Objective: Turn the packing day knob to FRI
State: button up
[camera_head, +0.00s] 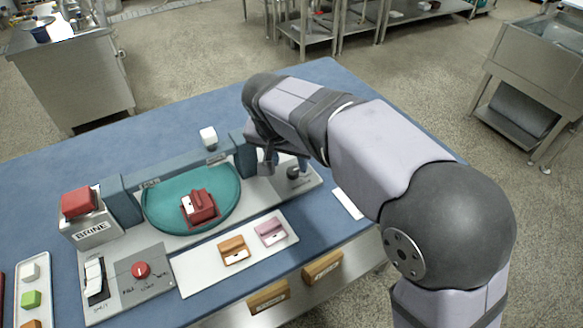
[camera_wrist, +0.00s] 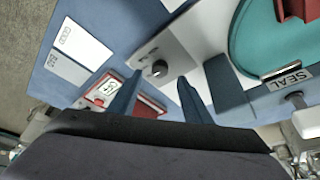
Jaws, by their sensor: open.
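A small dark knob (camera_head: 293,172) stands on a grey panel right of the teal tray; it also shows in the wrist view (camera_wrist: 159,68) with a light pointer mark. Its printed labels are too small to read. A red knob (camera_head: 141,269) sits on another grey panel at front left. I cannot read which one is the packing day knob. My gripper (camera_head: 284,163) is over the dark knob's panel, partly hidden by my arm. In the wrist view my gripper (camera_wrist: 160,80) is open, its fingers apart, with the dark knob seen beyond the gap between their tips.
A teal tray (camera_head: 165,215) holds a red block (camera_head: 199,207). A BRINE box (camera_head: 91,226) with a red top stands left. A white plate (camera_head: 205,277) bears orange and pink blocks. A SEAL label (camera_wrist: 287,80) and a red-white display device (camera_wrist: 107,90) show in the wrist view.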

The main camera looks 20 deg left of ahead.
aim_at(293, 171)
jog(key=shift+x, duration=2.55)
jog(key=c, duration=1.1)
